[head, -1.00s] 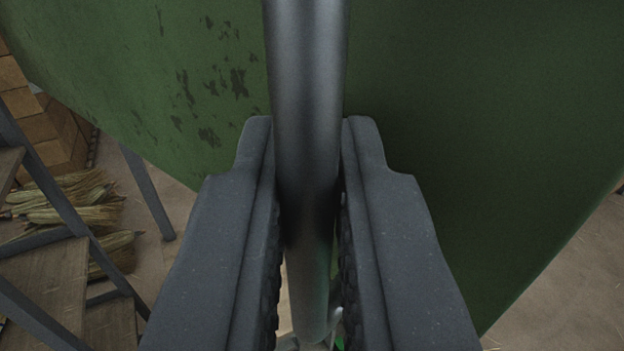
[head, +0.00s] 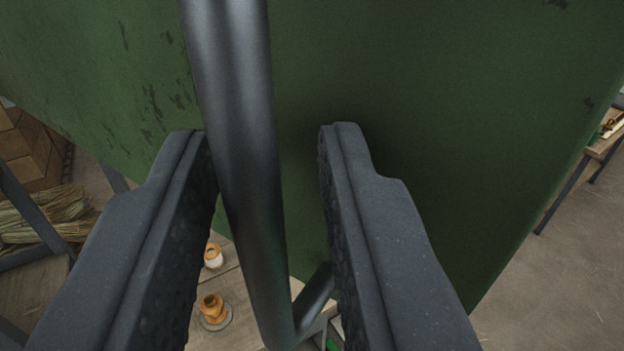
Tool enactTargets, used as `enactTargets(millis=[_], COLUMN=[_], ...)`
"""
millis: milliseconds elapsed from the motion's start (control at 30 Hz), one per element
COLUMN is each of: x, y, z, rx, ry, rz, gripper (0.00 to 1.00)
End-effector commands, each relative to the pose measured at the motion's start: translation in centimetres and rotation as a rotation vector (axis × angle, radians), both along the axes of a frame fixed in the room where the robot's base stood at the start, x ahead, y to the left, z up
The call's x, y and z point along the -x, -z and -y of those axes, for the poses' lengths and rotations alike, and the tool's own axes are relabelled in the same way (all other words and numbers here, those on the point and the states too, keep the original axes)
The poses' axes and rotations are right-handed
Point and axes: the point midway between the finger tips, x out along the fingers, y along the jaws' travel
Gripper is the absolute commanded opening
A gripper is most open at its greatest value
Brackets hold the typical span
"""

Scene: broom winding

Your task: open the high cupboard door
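The green cupboard door (head: 430,130) fills most of the head view, with dark worn patches at its upper left. Its dark metal bar handle (head: 240,150) runs from the top of the view down to a bracket near the bottom. My gripper (head: 265,135) is open, with one finger on each side of the handle. The handle is close to the left finger, and whether they touch I cannot tell. A clear gap lies between the handle and the right finger. The cupboard's inside is not in view.
Below is a wooden surface with small orange-brown spools (head: 211,306). Straw bundles (head: 48,217) and stacked wooden blocks (head: 25,150) are at the left. A bench (head: 601,146) stands at the far right. Bare floor (head: 550,285) shows at the lower right.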

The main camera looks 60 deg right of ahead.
Motion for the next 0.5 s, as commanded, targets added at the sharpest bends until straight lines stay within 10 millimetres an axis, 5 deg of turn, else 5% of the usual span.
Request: enactTargets(millis=[500], x=[0.6], y=[-0.2], z=[-1.1], rx=[0.003], ry=[0.001], rz=[-0.001], gripper=[0.26])
